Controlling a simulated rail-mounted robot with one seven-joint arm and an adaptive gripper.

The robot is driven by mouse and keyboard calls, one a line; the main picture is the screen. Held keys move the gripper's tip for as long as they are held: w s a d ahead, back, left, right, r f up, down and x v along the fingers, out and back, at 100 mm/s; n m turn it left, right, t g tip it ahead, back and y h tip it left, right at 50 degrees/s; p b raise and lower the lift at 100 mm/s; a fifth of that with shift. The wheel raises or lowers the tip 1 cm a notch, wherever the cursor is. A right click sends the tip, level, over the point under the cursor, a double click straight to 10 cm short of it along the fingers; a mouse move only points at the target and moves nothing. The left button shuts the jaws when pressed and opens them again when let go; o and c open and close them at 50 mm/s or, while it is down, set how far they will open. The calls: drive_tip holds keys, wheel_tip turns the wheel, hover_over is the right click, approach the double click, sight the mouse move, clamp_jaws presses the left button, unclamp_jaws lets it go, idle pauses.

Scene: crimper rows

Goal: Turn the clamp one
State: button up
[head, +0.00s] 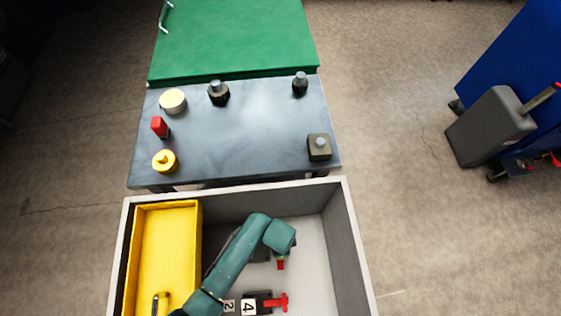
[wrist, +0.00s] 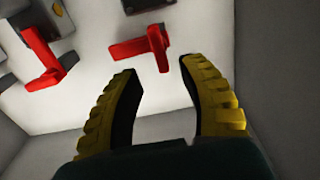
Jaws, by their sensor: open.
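Clamps with red handles sit inside a grey bin. In the head view, one red handle (head: 281,263) shows just below the end of my arm. Another red-handled clamp (head: 275,301) lies nearer, beside white labels reading 2 and 4. No label reading 1 is visible, so I cannot tell which clamp is one. In the wrist view, my gripper (wrist: 161,70) is open and empty, with yellow-and-black fingers. A red T-shaped handle (wrist: 145,47) lies just beyond the fingertips, apart from them as far as I can see. Another red handle (wrist: 43,62) is at the left.
The grey bin's walls (head: 350,240) surround my arm closely. A yellow tray (head: 165,255) fills the bin's left side. Behind it, a dark table (head: 235,130) carries several small parts. Bare pale floor shows at the bin's right.

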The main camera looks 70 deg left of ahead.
wheel_tip(320, 180, down, 6)
drive_tip(key=shift+r+b, duration=0.1)
drive_tip(key=shift+b, duration=0.9)
clamp_jaws()
